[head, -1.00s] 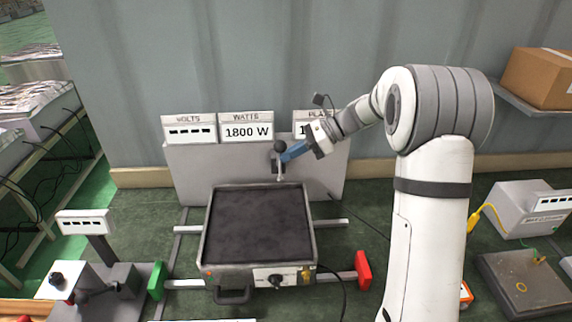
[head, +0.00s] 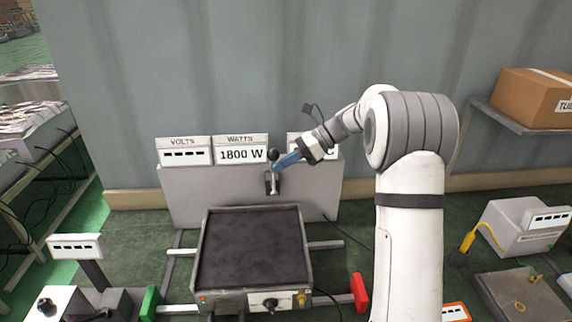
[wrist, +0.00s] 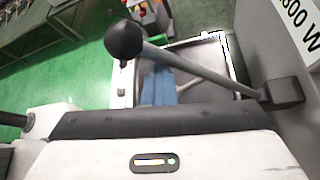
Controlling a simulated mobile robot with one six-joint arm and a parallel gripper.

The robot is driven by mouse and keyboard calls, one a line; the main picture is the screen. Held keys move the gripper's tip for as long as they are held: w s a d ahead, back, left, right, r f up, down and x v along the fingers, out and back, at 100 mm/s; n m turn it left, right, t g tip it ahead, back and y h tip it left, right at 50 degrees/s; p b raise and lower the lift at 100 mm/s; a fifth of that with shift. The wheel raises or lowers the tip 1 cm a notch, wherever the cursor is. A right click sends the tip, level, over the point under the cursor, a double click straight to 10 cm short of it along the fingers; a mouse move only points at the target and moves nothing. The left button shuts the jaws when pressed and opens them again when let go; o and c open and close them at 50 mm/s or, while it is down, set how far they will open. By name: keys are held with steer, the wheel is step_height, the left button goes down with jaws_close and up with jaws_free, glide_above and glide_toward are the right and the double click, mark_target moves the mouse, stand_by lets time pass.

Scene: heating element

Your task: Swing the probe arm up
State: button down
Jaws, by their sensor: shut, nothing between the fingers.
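The probe arm is a grey rod with a black ball knob (head: 273,157), pivoted on a dark bracket on the grey back panel (head: 205,205). The knob stands above the bracket, at the right edge of the WATTS sign. In the wrist view the probe arm (wrist: 205,74) runs from the knob to a dark pivot block (wrist: 284,92). My gripper (head: 279,166), with blue fingers, is shut and empty beside the rod just below the knob. In the wrist view the rod crosses in front of the blue fingers (wrist: 160,84). Whether they touch cannot be told.
A dark square hot plate (head: 250,245) lies below the probe arm, with a knob on its front. VOLTS (head: 183,152) and WATTS (head: 240,152) signs stand on the panel; my arm partly hides a third sign. Green (head: 149,302) and red (head: 360,293) blocks flank the plate.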

steer(key=shift+w+r, duration=0.4)
steer(key=shift+r, duration=0.4)
steer(key=w+d+r, duration=0.1)
steer(key=w+d, duration=0.2)
steer(key=d, duration=0.5)
steer(key=shift+w+d+r, duration=0.15)
steer(key=shift+d, duration=0.2)
